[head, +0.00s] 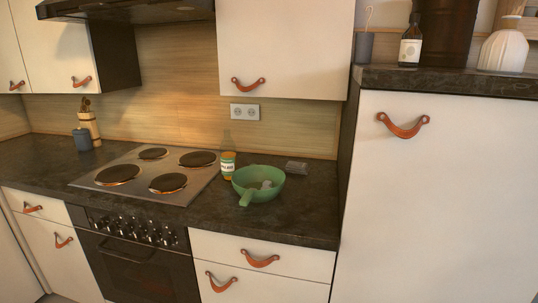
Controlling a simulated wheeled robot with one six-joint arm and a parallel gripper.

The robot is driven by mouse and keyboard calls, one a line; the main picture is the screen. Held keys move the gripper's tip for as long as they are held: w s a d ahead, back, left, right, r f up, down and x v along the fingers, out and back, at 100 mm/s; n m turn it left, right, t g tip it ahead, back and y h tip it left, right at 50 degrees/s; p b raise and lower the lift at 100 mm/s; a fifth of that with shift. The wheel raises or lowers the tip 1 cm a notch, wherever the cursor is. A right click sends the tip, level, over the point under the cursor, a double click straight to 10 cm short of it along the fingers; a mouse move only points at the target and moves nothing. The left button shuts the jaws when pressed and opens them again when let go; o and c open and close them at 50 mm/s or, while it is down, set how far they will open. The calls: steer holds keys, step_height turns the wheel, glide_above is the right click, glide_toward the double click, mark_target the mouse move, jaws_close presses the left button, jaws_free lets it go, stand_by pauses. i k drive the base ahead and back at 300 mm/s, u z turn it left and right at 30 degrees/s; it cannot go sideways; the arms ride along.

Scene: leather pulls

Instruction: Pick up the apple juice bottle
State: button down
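The apple juice bottle (228,164) stands upright on the dark countertop, just right of the stove top. It has a clear narrow neck, a pale label with a green band, and orange-amber contents near its base. A green pan or bowl (262,185) with a short handle stands just in front and to the right of it, close beside it. My gripper is not in this view.
The stove top (150,175) with several round plates lies left of the bottle. A small grey object (296,167) lies behind the pan. A wall cabinet (284,50) hangs above. A tall cabinet (433,200) closes off the counter's right end.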

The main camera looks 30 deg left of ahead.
mark_target(228, 148)
steer(key=u, duration=1.85)
steer(key=k, duration=0.6)
steer(key=u, duration=1.1)
steer(key=i, duration=2.6)
steer(key=z, duration=0.75)
steer(key=i, duration=1)
steer(key=z, duration=1.35)
steer(key=i, duration=0.5)
steer(key=z, duration=0.3)
